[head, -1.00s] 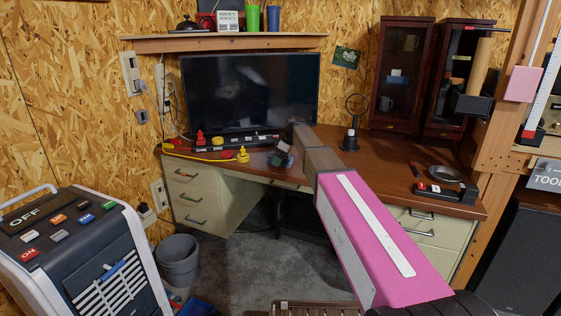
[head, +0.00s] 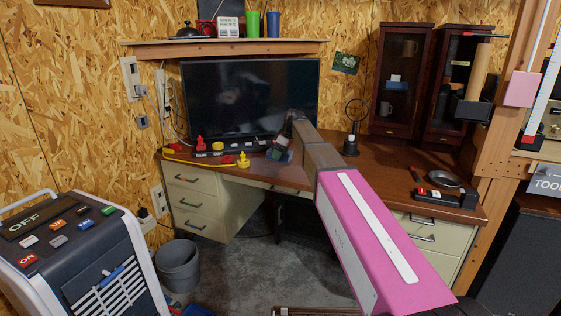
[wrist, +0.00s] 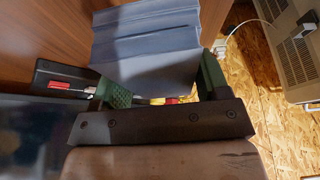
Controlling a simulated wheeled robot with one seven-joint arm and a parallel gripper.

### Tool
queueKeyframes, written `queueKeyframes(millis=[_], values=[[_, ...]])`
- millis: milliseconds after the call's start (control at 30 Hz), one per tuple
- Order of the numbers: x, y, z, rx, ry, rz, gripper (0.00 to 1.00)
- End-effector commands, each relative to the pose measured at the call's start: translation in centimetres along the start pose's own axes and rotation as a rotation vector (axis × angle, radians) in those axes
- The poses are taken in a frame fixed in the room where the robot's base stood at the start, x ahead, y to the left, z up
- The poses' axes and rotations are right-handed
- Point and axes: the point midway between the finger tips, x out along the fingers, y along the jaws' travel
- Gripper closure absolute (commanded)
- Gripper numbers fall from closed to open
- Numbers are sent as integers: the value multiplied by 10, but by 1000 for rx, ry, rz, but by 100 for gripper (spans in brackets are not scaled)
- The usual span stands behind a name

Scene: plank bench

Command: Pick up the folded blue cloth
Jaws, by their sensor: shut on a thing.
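The folded blue cloth (wrist: 150,45) is a grey-blue layered bundle in the wrist view, lying between the two green-padded fingers of my gripper (wrist: 160,88). The gripper is shut on it. In the head view, my gripper (head: 281,147) is at the far end of my pink arm, over the back middle of the desk, with the small dark blue cloth (head: 277,154) at its tip. My arm partly hides it there. I cannot tell whether the cloth touches the desk top.
A monitor (head: 248,98) stands close behind the gripper. A yellow piece (head: 243,160) and a red piece (head: 200,143) are to its left. A black ring stand (head: 352,142) is to its right. The desk's middle right (head: 390,160) is clear.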

Motion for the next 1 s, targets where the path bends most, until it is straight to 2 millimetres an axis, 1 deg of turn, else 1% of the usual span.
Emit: queueKeyframes(millis=[33,100,300,400,500,633,967,1000], values=[[-3,-17,-8,-5,1,-2,55],[-9,-31,-20,-5,1,-2,55],[-24,-66,-47,-4,1,-3,55],[-30,-80,-58,-4,1,-3,55],[-34,-89,-65,-2,1,-2,55],[-37,-96,-71,-2,0,-2,55],[-38,-98,-74,-1,0,-2,55],[-38,-98,-74,-1,0,-2,35]])
